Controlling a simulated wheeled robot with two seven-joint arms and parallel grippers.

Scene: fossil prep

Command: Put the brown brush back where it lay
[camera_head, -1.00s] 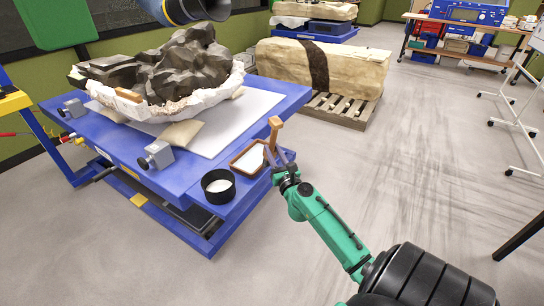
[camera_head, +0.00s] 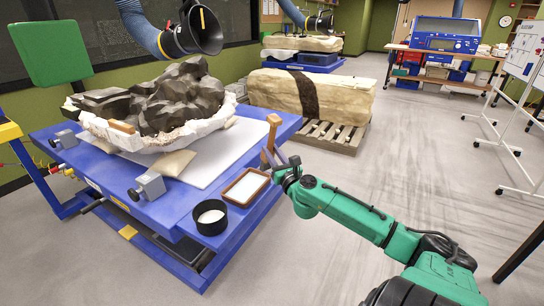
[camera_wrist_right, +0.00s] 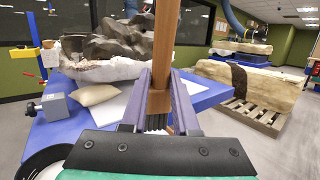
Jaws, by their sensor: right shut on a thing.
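The brown brush (camera_head: 272,132) is upright in my right gripper (camera_head: 283,168), above the right front edge of the blue table (camera_head: 180,215). In the right wrist view the brush handle (camera_wrist_right: 164,55) rises between the two fingers (camera_wrist_right: 162,108), which are shut on it. Dark bristles show at its lower end, between the fingers. A brown-rimmed tray (camera_head: 230,198) with a white inside lies on the table, left of and below the gripper. My left gripper is not in view.
A black round bowl (camera_head: 211,228) with white contents stands beside the tray. A dark fossil rock (camera_head: 180,100) in a white jacket fills the table's middle, with a small brown block (camera_head: 122,127) on it. Grey clamp blocks (camera_head: 150,186) stand along the front.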

